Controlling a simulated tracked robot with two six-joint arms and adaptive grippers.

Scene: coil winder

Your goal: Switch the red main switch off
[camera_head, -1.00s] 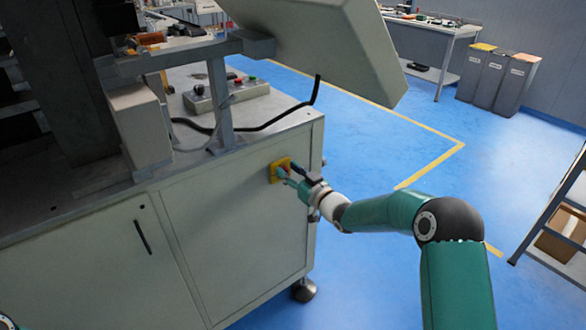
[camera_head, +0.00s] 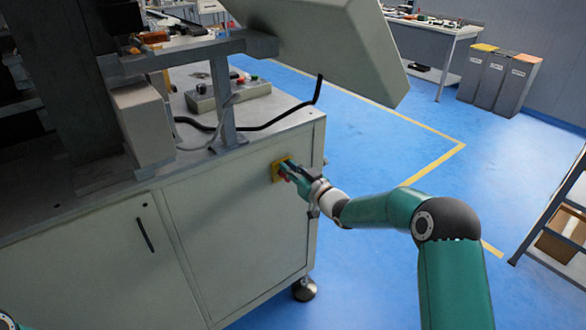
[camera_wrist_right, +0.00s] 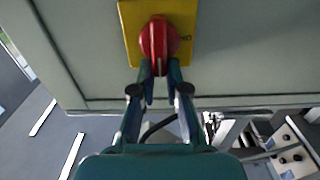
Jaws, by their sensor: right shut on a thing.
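The red main switch (camera_wrist_right: 158,42) is a rotary knob on a yellow plate (camera_wrist_right: 128,14) fixed to the machine's pale cabinet front. In the wrist view the knob's grip runs up and down the picture, with a small dark marking to its right on the plate. In the head view the yellow plate (camera_head: 276,171) is partly hidden by my right gripper (camera_head: 289,170), and only a little red shows. My right gripper's fingertips (camera_wrist_right: 160,72) are closed on the knob from both sides. My left gripper is not in view.
The cabinet (camera_head: 235,235) has a door with a dark handle (camera_head: 145,235). On its top stand a grey button box (camera_head: 228,95) and a black cable (camera_head: 270,124). A tilted panel (camera_head: 320,40) hangs above.

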